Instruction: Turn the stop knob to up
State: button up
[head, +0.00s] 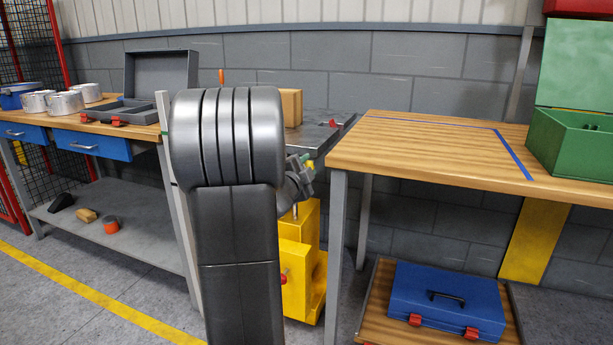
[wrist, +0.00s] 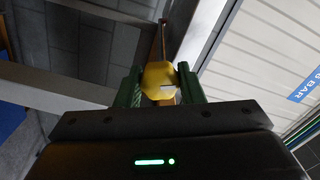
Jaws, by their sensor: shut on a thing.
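A yellow knob (wrist: 158,77) sits between the two green fingers of my gripper (wrist: 160,88) in the wrist view. A short pale mark shows on its face, pointing to the right of that picture. The fingers press on it from both sides, so my gripper is shut on it. In the head view my gripper (head: 306,166) shows only partly, at the right of my arm, near the grey-topped bench. The knob cannot be made out there, and no marking for "up" can be read in either view.
A grey-topped bench (head: 322,130) bears a cardboard-coloured box (head: 291,107). A wooden table (head: 425,143) with a green case (head: 571,135) stands at right. A blue toolbox (head: 447,299) lies below it. A yellow stand (head: 300,260) is low behind my arm.

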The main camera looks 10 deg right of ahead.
jog(key=shift+f+m+b, duration=0.1)
jog(key=shift+m+b, duration=1.2)
jog(key=shift+m, duration=1)
jog(key=o, duration=1)
jog(key=p+v, duration=0.2)
jog(key=v, duration=1.1)
jog(key=shift+s+a+p, duration=0.25)
jog(key=shift+s+p, duration=0.1)
